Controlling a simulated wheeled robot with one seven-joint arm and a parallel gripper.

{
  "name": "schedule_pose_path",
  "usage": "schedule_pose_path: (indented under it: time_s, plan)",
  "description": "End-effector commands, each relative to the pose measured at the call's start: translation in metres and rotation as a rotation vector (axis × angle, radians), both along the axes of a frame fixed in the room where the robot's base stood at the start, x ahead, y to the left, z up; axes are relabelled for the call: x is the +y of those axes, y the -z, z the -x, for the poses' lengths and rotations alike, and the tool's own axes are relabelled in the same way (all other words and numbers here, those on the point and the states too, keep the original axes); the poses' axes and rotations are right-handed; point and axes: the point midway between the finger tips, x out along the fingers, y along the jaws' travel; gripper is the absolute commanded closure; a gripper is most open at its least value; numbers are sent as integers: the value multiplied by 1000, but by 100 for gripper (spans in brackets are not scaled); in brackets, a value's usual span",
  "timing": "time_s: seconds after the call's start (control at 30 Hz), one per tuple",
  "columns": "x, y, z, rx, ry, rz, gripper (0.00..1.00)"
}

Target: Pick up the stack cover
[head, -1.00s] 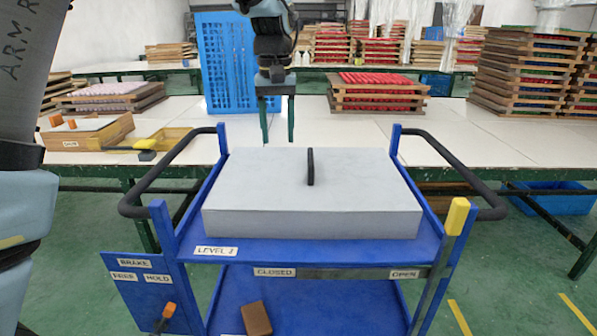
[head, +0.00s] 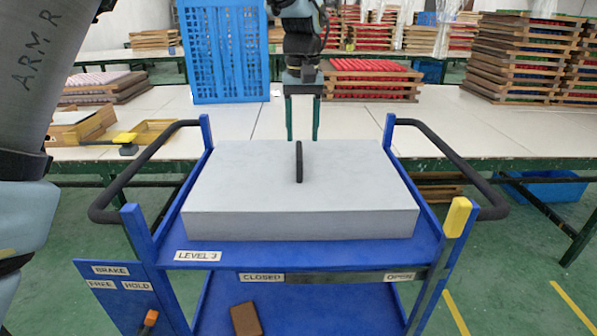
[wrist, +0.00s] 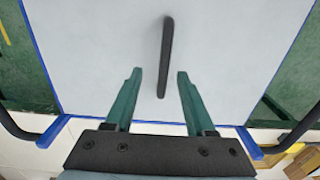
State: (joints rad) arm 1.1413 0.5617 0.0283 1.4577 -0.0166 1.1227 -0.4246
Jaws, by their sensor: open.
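The stack cover (head: 245,200) is a pale grey box-like lid lying on the top shelf of a blue cart. Its black bar handle (head: 299,162) stands up on the top face. It also shows in the wrist view as a black bar (wrist: 166,60) on the grey surface (wrist: 100,45). My gripper (head: 302,138) hangs above the cover's far edge in the head view. In the wrist view its two green fingers (wrist: 158,75) are apart, with the near end of the handle between them in the picture. Nothing is held.
The blue cart (head: 300,250) has black side handles and a yellow-capped post (head: 457,216) at right. White tables (head: 240,120) stand behind, with a blue crate (head: 222,55) and stacked trays (head: 525,55). A brown block (head: 246,319) lies on the lower shelf.

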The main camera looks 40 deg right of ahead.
Motion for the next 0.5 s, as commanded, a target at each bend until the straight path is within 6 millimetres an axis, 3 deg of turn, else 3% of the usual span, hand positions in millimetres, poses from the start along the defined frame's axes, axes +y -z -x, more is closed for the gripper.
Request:
schedule_pose_path:
  time_s: [0.23, 0.5]
  plan:
    - [2, 18, -2, 2, -1, -3, 45]
    - [4, 55, -5, 2, 1, -1, 45]
